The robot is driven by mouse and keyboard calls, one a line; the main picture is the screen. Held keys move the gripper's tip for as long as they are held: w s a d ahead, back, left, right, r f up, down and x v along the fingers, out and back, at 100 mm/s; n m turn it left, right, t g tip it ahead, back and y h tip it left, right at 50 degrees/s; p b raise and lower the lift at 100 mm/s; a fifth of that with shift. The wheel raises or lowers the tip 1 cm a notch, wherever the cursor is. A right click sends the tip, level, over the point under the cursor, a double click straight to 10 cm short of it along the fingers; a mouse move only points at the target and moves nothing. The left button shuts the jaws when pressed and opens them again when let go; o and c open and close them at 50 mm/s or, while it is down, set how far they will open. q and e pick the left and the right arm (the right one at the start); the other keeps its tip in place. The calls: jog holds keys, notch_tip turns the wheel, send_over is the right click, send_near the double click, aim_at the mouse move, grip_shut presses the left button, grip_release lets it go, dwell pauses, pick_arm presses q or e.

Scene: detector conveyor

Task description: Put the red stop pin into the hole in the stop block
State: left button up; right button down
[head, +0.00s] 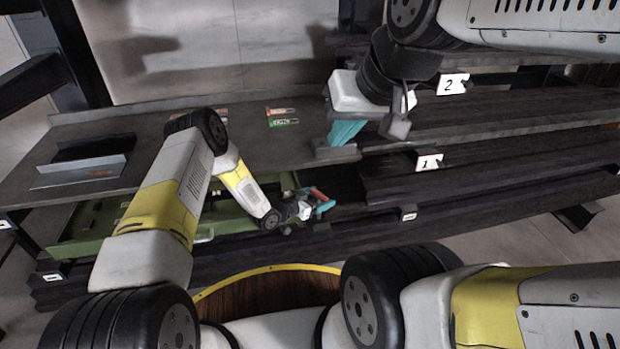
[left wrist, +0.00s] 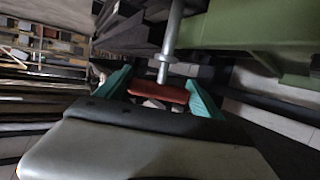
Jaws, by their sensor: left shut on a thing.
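My left gripper (head: 321,204) is shut on the red stop pin (head: 317,192), low at the front edge of the dark table. In the left wrist view the pin's red crossbar (left wrist: 158,92) lies between the teal fingers, and its bare metal shaft (left wrist: 172,35) points up in the picture. My right gripper (head: 345,132) is above the table's right end; its teal fingers overlap in the picture, so its opening is unclear. A grey block (head: 336,153) sits right under its fingertips, perhaps the stop block; no hole shows. I cannot tell whether they touch.
A green bin (head: 85,228) lies below the table's front edge, close to my left gripper. Dark conveyor lanes with number plates 1 (head: 429,162) and 2 (head: 452,85) run right. A grey holder (head: 78,175) and small cards (head: 283,122) sit on the table.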

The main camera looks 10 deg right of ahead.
pick_arm(q)
jog(key=shift+f, duration=0.6)
jog(key=o, duration=1.8)
jog(key=shift+v, duration=3.85)
